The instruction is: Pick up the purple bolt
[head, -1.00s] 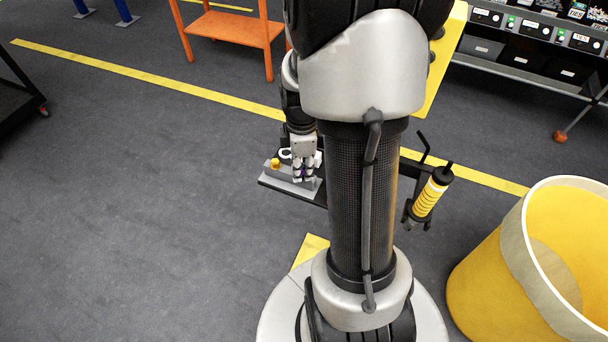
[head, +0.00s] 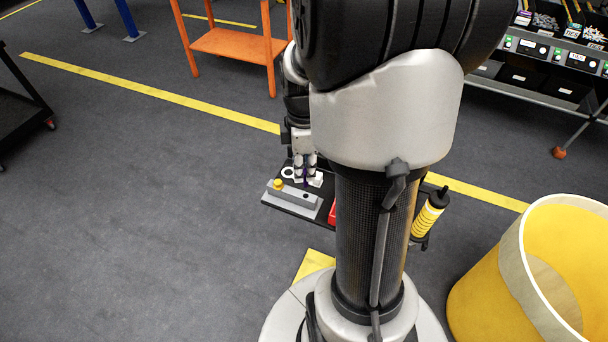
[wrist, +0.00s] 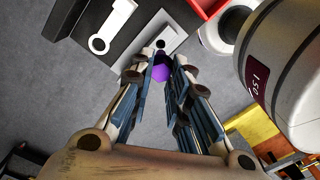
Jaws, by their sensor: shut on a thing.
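The purple bolt (wrist: 161,70) is between the fingertips of my gripper (wrist: 163,72) in the wrist view, with its purple head showing and the rest mostly hidden by the fingers. In the head view my gripper (head: 305,177) is shut with a small trace of purple at its tips, above the dark tray on my base. I cannot tell from these views how far the bolt is from the tray.
The dark tray (head: 270,203) carries a grey block with a yellow knob (head: 279,184), a white ring-shaped part (head: 287,172) and a red bin (head: 332,212). A yellow barrel (head: 480,270) stands at right.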

